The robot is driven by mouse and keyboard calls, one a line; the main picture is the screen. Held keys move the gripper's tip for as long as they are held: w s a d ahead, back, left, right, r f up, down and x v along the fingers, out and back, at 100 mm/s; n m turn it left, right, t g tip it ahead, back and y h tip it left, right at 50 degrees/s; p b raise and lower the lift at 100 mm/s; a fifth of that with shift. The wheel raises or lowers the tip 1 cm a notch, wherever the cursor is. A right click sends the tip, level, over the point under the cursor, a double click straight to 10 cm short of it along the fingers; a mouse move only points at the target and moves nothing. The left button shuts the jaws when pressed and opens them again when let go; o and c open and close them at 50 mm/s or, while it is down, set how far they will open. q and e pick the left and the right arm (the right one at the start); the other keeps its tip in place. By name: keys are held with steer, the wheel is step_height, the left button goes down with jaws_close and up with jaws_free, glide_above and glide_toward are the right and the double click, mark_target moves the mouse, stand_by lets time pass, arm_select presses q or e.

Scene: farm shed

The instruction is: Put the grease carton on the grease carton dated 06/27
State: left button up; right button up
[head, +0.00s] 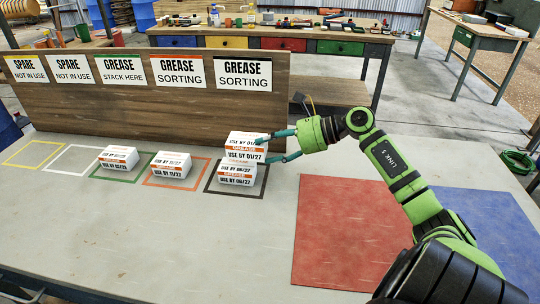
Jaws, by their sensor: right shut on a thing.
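My right gripper (279,147) is shut on a white and orange grease carton (244,147); its label seems to read USE BY 01/27. It is over the grease carton dated 06/27 (237,175), which sits on the black-outlined square. Part of the lower carton's top still shows, and I cannot tell whether the two touch. A grease carton dated 11/27 (171,165) sits on the orange-outlined square. Another carton (119,158), its date too small to read surely, sits on the green-outlined square. My left gripper is not in view.
A wooden board (140,100) with signs for spare, stacking and sorting stands behind the squares. The yellow (32,154) and white (73,159) outlined squares are empty. A red mat (340,225) and a blue mat (490,225) lie bare at the right.

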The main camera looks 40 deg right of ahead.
steer(key=shift+w+f, duration=0.1)
steer(key=shift+w, duration=0.15)
step_height(320, 180, down, 3)
steer(key=shift+f+p, duration=0.1)
steer(key=shift+p, duration=0.4)
steer(key=shift+f, duration=0.45)
steer(key=shift+f, duration=0.1)
steer(key=o, duration=1.2)
